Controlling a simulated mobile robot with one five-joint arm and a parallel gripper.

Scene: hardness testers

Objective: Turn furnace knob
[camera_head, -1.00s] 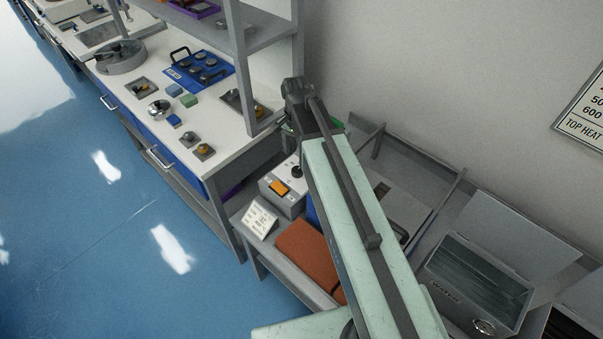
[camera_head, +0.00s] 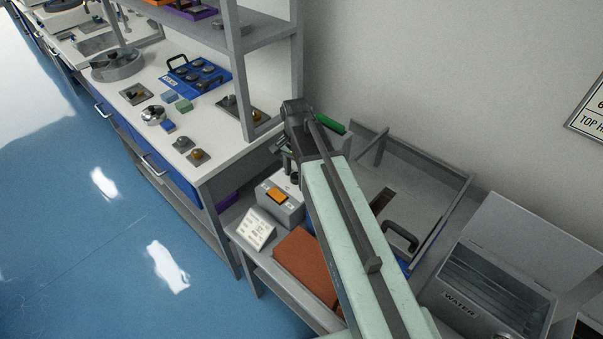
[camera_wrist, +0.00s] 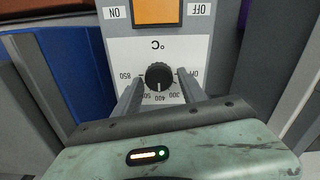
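The furnace control box (camera_head: 277,208) stands on a low bench in the head view, with an orange switch (camera_head: 277,195) on top. In the wrist view its panel shows a black round knob (camera_wrist: 159,76) with a white mark, a temperature scale, and the orange switch (camera_wrist: 157,11) marked ON and OFF. My gripper (camera_wrist: 160,79) is open, with one finger on each side of the knob and visible gaps between. Whether the fingertips are level with the knob is unclear. In the head view, my arm partly hides the box.
A white card (camera_head: 257,229) stands before the box, and a reddish-brown block (camera_head: 305,265) lies beside it. A grey tray (camera_head: 440,215) and a metal box marked WATER (camera_head: 495,285) are at right. A workbench (camera_head: 215,155) with shelves is at left.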

